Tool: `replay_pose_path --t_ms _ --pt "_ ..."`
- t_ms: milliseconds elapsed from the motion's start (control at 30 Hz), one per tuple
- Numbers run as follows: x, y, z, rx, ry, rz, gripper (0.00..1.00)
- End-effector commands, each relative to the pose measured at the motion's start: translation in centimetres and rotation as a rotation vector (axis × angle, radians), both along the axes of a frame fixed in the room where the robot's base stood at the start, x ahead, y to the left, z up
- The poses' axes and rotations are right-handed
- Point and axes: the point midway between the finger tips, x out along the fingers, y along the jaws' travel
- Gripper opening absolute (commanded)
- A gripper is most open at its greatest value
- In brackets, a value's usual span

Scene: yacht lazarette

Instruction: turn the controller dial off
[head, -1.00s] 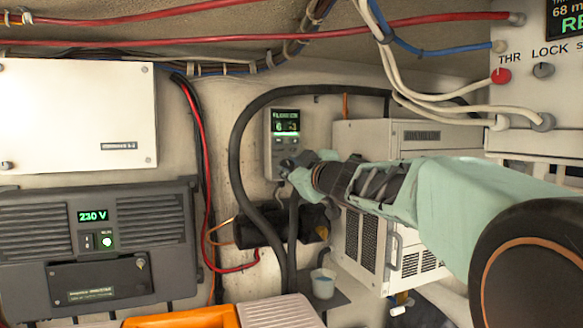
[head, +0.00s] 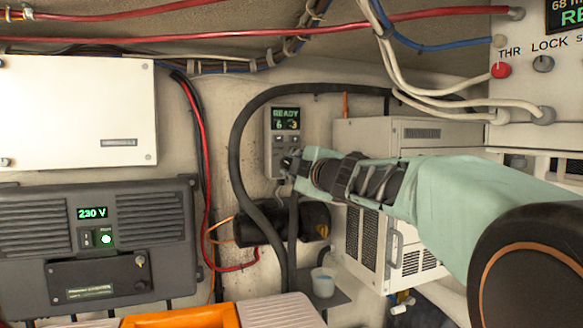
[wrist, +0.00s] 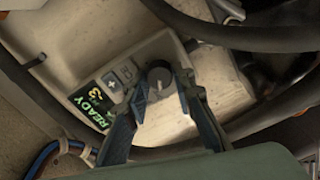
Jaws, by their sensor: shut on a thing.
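The controller (head: 284,143) is a small grey box on the back wall, with a green-lit screen reading READY and buttons below it. It also shows tilted in the wrist view (wrist: 128,68). My gripper (wrist: 163,82) is shut on the dial, one dark finger on each side. In the head view my gripper (head: 290,163) reaches the controller's lower part from the right and hides the dial.
A thick black hose (head: 239,150) loops around the controller. A grey vented unit (head: 367,245) stands below my arm, and a white cup (head: 322,283) sits on a small shelf. A dark 230 V panel (head: 100,245) is at left. White cables (head: 395,75) hang above my arm.

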Motion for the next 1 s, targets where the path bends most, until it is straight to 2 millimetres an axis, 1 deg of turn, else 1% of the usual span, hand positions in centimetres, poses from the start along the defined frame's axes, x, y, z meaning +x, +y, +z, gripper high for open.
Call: replay_pose_path --t_ms 100,333,833,867,1000 --pt "-0.02 0.02 0.01 -0.055 -0.024 0.001 0.00" --pt "-0.02 0.04 0.06 -0.116 -0.050 0.001 0.00" --pt "-0.02 0.04 0.07 -0.132 -0.057 0.001 0.00" --pt "-0.02 0.04 0.07 -0.132 -0.057 0.001 0.26" --pt "-0.01 0.03 0.05 -0.131 -0.056 0.001 0.41"
